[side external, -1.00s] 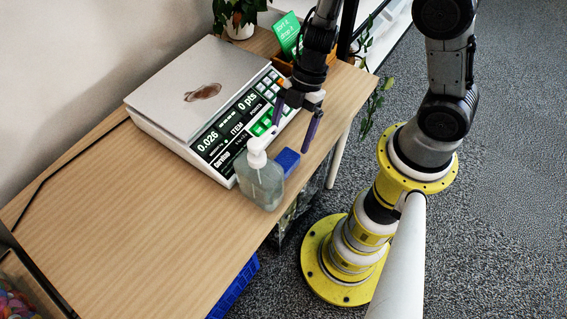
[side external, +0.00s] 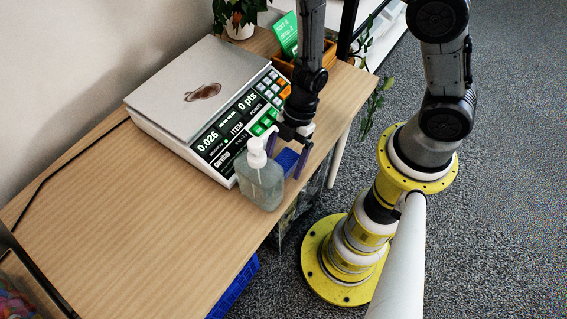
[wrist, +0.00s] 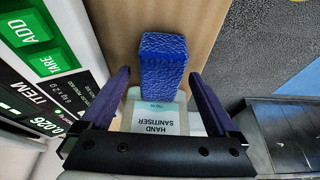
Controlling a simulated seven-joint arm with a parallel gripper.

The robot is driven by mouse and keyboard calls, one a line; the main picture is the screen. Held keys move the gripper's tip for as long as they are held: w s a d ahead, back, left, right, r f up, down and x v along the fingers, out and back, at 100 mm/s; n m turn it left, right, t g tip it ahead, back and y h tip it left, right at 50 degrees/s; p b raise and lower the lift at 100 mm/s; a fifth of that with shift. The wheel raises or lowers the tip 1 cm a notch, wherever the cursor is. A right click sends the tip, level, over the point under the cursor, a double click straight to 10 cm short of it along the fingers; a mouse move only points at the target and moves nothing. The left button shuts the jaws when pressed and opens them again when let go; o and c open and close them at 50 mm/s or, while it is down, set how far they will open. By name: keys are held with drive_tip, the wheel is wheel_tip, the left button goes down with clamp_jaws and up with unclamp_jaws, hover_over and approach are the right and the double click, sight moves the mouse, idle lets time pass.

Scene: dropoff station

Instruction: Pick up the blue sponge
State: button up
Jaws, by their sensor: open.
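The blue sponge (side external: 287,160) lies on the wooden table just behind and to the right of the hand sanitiser bottle (side external: 261,186). In the wrist view the blue sponge (wrist: 163,62) shows between and beyond my open fingertips, with the bottle's label (wrist: 158,118) nearer the gripper's base. My gripper (side external: 286,160) is open, with its purple fingers low around the sponge, one on each side. In the wrist view my gripper (wrist: 162,85) holds nothing. Whether the fingers touch the sponge I cannot tell.
A scale (side external: 190,95) with a green and black panel stands left of the bottle. The table's edge (side external: 318,172) is close on the right. A potted plant (side external: 240,18) and an orange-brown box (side external: 283,66) stand at the back. The front left tabletop is clear.

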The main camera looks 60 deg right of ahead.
drive_tip(key=shift+a+f, duration=0.15)
drive_tip(key=shift+f, duration=0.2)
drive_tip(key=c, duration=1.4)
drive_tip(key=shift+r, duration=0.1)
drive_tip(key=shift+r, duration=0.5)
wheel_tip(320, 180, up, 2)
drive_tip(key=s+d+r, duration=0.6)
drive_tip(key=s+r, duration=0.3)
drive_tip(key=s, duration=0.3)
drive_tip(key=shift+s+r, duration=0.3)
drive_tip(key=shift+r, duration=0.1)
